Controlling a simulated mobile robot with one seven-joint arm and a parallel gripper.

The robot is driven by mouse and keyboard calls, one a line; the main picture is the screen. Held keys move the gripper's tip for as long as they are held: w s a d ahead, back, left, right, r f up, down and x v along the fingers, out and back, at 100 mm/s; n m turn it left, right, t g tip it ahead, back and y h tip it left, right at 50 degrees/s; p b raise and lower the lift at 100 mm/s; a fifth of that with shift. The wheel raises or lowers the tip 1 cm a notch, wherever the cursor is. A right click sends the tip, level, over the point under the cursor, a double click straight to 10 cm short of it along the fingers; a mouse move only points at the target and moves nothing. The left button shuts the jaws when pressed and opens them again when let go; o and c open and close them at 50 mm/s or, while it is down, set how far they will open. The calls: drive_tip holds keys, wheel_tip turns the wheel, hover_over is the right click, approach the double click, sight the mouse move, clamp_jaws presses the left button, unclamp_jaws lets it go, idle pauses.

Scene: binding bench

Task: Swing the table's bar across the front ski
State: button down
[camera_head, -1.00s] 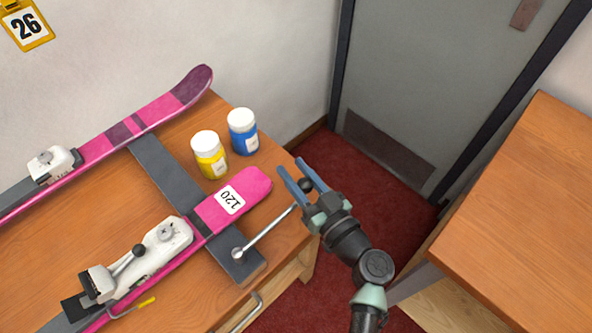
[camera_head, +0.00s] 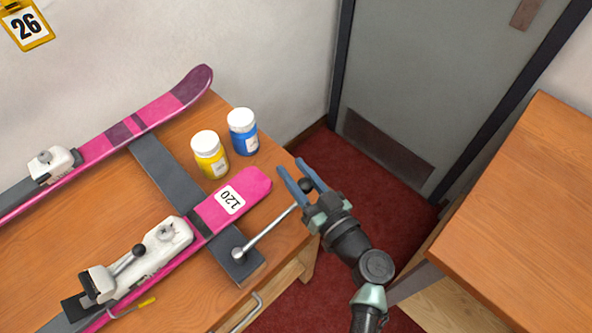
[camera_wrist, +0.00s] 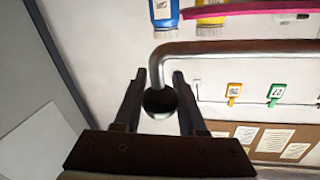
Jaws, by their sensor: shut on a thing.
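The front ski (camera_head: 218,205) is pink with a "120" label and lies on the wooden table, across a dark grey crosspiece (camera_head: 172,172). The table's bar (camera_head: 268,233) is a thin metal rod, pivoted at the crosspiece's near end. It slants up and right, beside the ski's tip and not across it. My gripper (camera_head: 298,182) is shut on the bar's dark ball knob (camera_head: 306,186), past the table's right edge. In the wrist view the bar (camera_wrist: 230,47) bends down to the knob (camera_wrist: 160,102) between my fingers (camera_wrist: 158,95).
A second pink ski (camera_head: 110,140) lies behind. A yellow jar (camera_head: 210,160) and a blue jar (camera_head: 242,135) stand beyond the front ski's tip. White bindings (camera_head: 165,238) sit on the front ski. Another wooden table (camera_head: 530,200) stands at right, with red floor between.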

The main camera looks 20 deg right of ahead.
drive_tip(key=shift+f, duration=0.1)
